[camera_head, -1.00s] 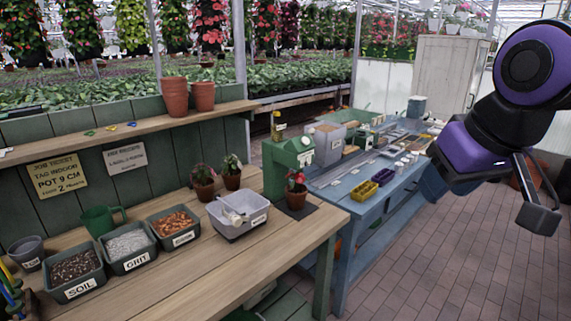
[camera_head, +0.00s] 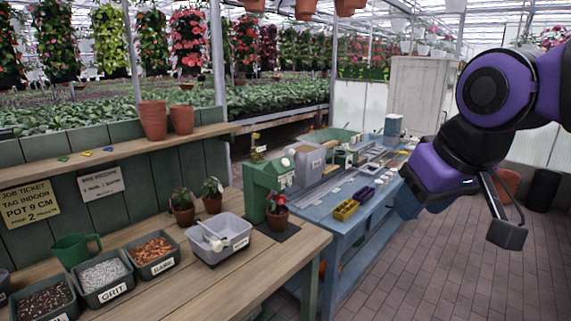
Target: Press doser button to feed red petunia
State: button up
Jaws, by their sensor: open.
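The green doser (camera_head: 261,180) stands at the right end of the wooden bench. A pale round button (camera_head: 285,162) shows on its top. A red petunia (camera_head: 277,203) in a brown pot stands on a dark pad (camera_head: 278,231) in front of the doser. Two more potted plants, one with red flowers (camera_head: 181,200) and one beside it (camera_head: 212,192), stand left of the doser.
A grey tub (camera_head: 218,240) with a scoop and several labelled bins, such as grit (camera_head: 103,276), stand on the bench (camera_head: 215,290).

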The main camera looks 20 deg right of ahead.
grip_shut()
dwell(1.8)
